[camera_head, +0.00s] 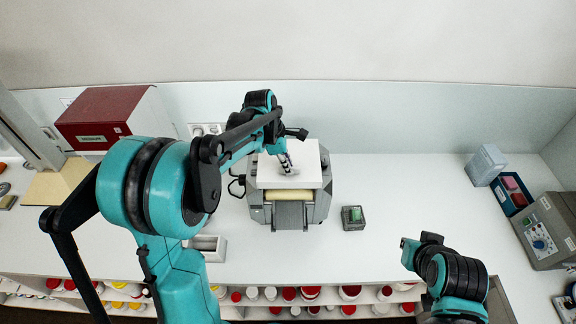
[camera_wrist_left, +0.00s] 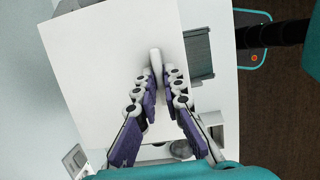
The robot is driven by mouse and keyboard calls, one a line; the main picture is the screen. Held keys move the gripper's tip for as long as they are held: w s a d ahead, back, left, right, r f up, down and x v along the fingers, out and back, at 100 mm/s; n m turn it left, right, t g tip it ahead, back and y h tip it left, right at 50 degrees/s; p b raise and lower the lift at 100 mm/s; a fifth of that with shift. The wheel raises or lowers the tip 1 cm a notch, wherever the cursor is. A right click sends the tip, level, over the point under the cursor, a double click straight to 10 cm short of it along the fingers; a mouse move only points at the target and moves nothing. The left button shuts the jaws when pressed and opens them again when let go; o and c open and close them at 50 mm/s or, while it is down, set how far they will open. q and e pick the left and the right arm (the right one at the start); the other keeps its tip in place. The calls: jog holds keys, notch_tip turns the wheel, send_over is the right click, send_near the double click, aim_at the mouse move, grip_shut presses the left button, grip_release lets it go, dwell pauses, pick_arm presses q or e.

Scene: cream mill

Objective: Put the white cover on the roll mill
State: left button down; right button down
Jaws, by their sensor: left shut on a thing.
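The white cover (camera_head: 307,177) is a box-like lid over the top of the grey roll mill (camera_head: 319,207) in the head view. A pale roller and the grey front apron of the mill show below its front edge. I cannot tell if the cover rests on the mill or hangs just above it. My left gripper (camera_head: 288,166) reaches down onto the cover's top. In the left wrist view, my left gripper (camera_wrist_left: 156,75) is shut on the upright handle of the white cover (camera_wrist_left: 105,55). The grey apron (camera_wrist_left: 198,52) shows beside the cover.
A small dark box with a green top (camera_head: 353,216) stands right of the mill. A red machine (camera_head: 105,115) is at the left, a grey device (camera_head: 550,230) at the right. A small white tray (camera_head: 207,247) stands front left. Several jars fill the shelf below.

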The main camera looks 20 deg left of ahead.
pick_arm(q)
jog(key=shift+f+b, duration=0.75)
jog(key=shift+b, duration=0.1)
dwell(1.2)
jog(key=c, duration=1.6)
grip_release()
jog(key=shift+o, duration=0.2)
jog(key=shift+r, duration=0.1)
jog(key=w+v, duration=0.1)
jog(key=v, duration=1)
jog(key=shift+s+r, duration=0.45)
jog(key=shift+s, duration=0.05)
jog(key=shift+a, duration=0.1)
jog(key=s+f+m+t+y+b, duration=0.1)
jog(key=s+f+m+t+b, duration=0.1)
jog(key=s+f+m+b, duration=0.4)
jog(key=s+d+f+m+t+y+b, duration=0.1)
jog(key=s+f+m+t+b, duration=0.1)
jog(key=s+f+m+b, duration=0.4)
jog(key=s+f+m+t+y+b, duration=0.1)
jog(key=s+f+m+b, duration=0.6)
jog(key=f+b, duration=0.7)
notch_tip(320, 180, down, 5)
jog(key=shift+d+f+m+t, duration=0.3)
jog(key=shift+m+t, duration=0.3)
jog(key=shift+m, duration=0.5)
